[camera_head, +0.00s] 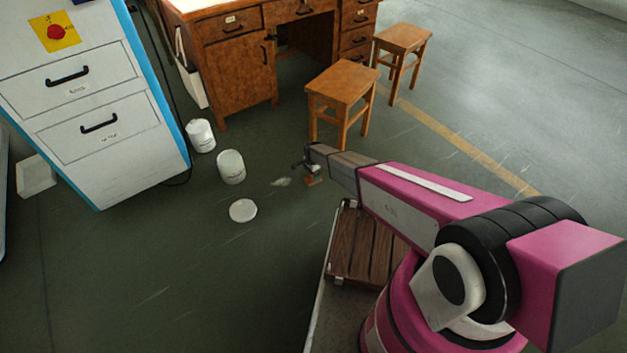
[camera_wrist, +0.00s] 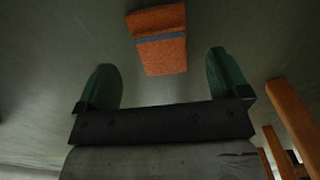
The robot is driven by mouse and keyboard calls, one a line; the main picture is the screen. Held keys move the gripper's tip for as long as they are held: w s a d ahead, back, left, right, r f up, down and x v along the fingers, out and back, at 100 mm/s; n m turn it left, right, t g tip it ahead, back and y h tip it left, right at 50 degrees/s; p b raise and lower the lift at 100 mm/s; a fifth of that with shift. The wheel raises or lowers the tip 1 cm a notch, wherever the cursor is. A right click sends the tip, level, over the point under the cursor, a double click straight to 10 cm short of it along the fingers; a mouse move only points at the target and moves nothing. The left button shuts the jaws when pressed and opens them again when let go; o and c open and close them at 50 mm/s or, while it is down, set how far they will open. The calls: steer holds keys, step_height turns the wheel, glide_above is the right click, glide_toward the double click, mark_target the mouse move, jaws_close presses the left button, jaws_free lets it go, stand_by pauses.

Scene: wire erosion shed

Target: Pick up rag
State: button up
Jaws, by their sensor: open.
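The rag (camera_wrist: 160,55) looks like an orange folded piece with a dark blue stripe across it. In the wrist view it is at top centre, its lower end showing between my finger tips. My gripper (camera_wrist: 160,66) is open, with one green finger on each side, and nothing is held. In the head view my gripper (camera_head: 304,164) is over the floor in front of the stool, and a small orange bit of the rag (camera_head: 312,181) shows just below it. My gripper hides part of the rag there. I cannot tell the exact gap between them.
A wooden stool (camera_head: 342,88) stands close behind my gripper, with another stool (camera_head: 402,42) farther back. A wooden desk (camera_head: 240,75) is behind. Two white tubs (camera_head: 231,167) (camera_head: 201,135), a white disc (camera_head: 243,210) and a pale patch (camera_head: 281,181) are left. Front-left floor is clear.

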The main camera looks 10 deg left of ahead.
mark_target(312, 178)
step_height(312, 178, down, 5)
steer(key=shift+w+f, duration=0.1)
steer(key=c, duration=1)
